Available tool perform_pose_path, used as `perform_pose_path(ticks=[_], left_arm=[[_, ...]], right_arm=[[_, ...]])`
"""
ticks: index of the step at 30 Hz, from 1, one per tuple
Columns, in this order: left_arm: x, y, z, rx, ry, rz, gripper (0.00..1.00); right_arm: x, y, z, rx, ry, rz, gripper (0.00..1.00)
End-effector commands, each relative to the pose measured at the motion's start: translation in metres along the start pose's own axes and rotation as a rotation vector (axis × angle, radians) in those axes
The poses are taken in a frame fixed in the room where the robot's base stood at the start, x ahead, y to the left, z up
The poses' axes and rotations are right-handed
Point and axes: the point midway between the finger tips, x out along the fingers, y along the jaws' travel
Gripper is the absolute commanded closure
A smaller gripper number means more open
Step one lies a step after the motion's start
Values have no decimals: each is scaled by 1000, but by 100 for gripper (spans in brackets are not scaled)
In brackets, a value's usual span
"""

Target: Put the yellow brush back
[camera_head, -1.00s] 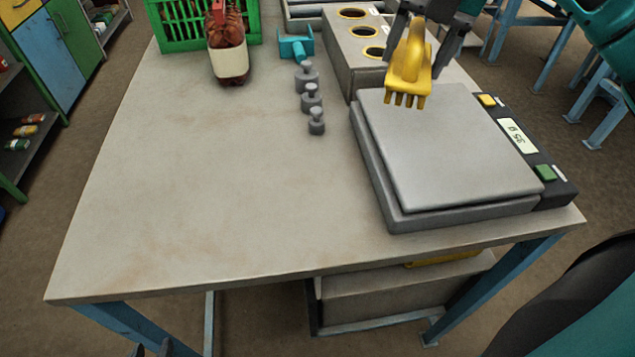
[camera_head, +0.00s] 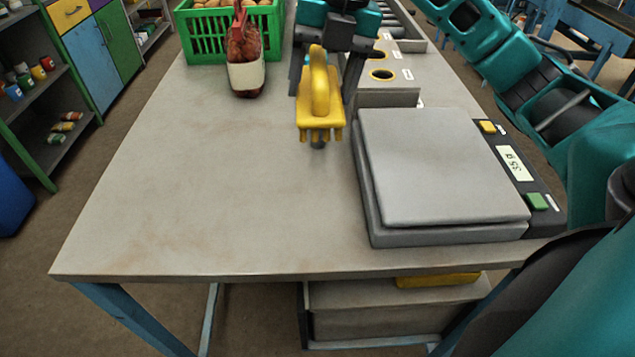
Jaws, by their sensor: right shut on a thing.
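The yellow brush (camera_head: 320,100) hangs from my right gripper (camera_head: 322,78), which is shut on it above the table, left of the scale. The brush's bristle ends point down toward the camera side. It hides most of the grey weights behind it; only a small grey bit shows below its bristles. A block with round yellow-rimmed holes (camera_head: 388,97) stands behind the scale, partly covered by my right arm. My left gripper is not in view.
The grey scale (camera_head: 440,165) with a dark panel stands at the table's right. A sack with red contents (camera_head: 246,76) and a green crate (camera_head: 205,47) stand at the back left. The left and front of the table (camera_head: 190,190) are clear.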

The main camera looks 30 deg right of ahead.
Motion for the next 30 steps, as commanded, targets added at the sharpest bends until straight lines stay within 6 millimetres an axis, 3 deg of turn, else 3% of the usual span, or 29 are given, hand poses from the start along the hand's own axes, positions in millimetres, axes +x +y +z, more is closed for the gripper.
perform_pose_path(ticks=[3, 12, 16, 23, 30], left_arm=[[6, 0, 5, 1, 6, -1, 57], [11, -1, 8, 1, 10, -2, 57], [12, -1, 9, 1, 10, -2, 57], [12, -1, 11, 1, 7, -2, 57], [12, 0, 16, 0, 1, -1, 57]], right_arm=[[33, -6, -2, 1, 8, -2, 58], [106, -22, -1, 3, 5, -3, 58], [127, -26, -1, 2, 3, -2, 58], [142, -29, 0, 2, 2, 0, 58], [175, -36, 0, 3, 2, -1, 58]])
